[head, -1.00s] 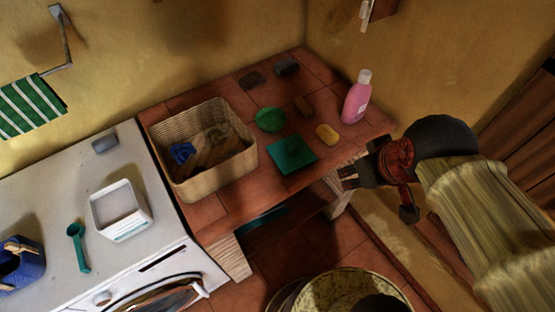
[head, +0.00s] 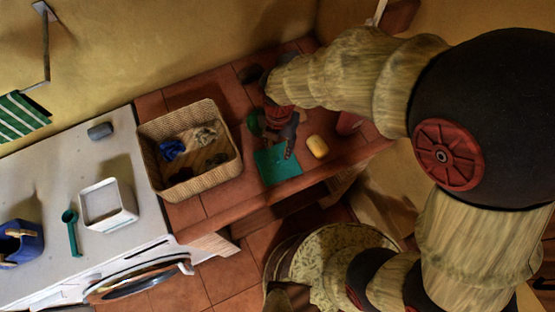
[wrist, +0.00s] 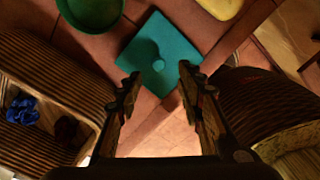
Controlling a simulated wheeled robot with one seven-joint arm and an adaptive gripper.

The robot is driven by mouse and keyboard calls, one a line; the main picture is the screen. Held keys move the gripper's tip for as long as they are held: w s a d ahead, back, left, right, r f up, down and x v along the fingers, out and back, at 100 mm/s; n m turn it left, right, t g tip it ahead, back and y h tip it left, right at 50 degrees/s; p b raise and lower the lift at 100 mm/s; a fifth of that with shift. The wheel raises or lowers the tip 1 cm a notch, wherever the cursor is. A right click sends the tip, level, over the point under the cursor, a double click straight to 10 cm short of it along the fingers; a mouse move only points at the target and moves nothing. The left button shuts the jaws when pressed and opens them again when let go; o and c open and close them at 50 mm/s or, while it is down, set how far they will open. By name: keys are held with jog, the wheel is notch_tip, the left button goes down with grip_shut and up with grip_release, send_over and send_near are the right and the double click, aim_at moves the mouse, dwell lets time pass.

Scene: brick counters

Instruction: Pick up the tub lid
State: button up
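The tub lid is a flat teal square (head: 280,167) near the front edge of the tiled counter, partly covered by my gripper in the head view. I cannot tell the exact height between fingertips and lid. The white square tub (head: 107,205) stands on the washing machine at the left.
A wicker basket (head: 151,165) with a blue cloth stands left of the lid. A green bowl (wrist: 88,12) lies behind the lid and a yellow soap (head: 317,147) to its right. A pink bottle (head: 348,123) is mostly hidden by my arm. Counter in front of the basket is clear.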

aim_at(277, 159)
notch_tip(277, 159, down, 8)
jog(key=shift+s+a+r+b, duration=0.15)
jog(key=shift+r+b, duration=0.05)
jog(key=shift+b, duration=0.85)
jog(key=shift+r, duration=0.1)
grip_shut()
